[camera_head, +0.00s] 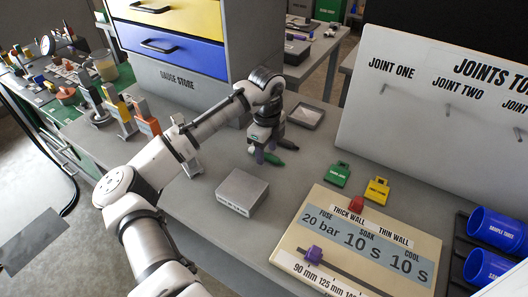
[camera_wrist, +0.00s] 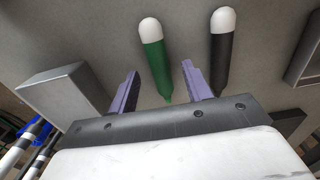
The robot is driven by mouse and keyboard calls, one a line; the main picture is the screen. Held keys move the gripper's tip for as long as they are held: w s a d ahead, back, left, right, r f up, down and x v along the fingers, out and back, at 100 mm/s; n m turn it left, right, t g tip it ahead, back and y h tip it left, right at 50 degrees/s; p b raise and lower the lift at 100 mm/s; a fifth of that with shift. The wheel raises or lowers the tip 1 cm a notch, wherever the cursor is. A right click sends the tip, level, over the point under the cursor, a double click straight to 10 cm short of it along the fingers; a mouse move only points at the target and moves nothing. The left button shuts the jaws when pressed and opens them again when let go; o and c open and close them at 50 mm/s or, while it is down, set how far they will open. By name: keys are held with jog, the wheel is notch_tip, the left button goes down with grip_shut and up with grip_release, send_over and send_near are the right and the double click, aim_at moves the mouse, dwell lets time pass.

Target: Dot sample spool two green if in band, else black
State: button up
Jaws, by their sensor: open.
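My gripper (camera_head: 265,150) hangs low over the grey bench, beside the markers. In the wrist view its two purple fingers (camera_wrist: 161,72) are apart. A green marker (camera_wrist: 153,58) with a white end shows between them, its narrow tip towards the gripper; contact is not seen. A black marker (camera_wrist: 221,60) with a white end lies just right of the right finger. Two blue spools, an upper one (camera_head: 494,226) and a lower one (camera_head: 487,266), lie in a dark rack at the right edge. Their labels start with SAMPLE, but I cannot surely read the numbers.
A grey block (camera_head: 240,192) stands near my gripper. A shallow tray (camera_head: 305,116) lies behind it. A settings board (camera_head: 330,235) with a purple slider (camera_head: 314,254) lies at front right. Green (camera_head: 337,174) and yellow (camera_head: 377,190) tags lie behind it. A joints board (camera_head: 420,110) stands behind.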

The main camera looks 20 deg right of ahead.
jog(key=shift+f, duration=0.45)
jog(key=shift+c, duration=0.3)
grip_shut()
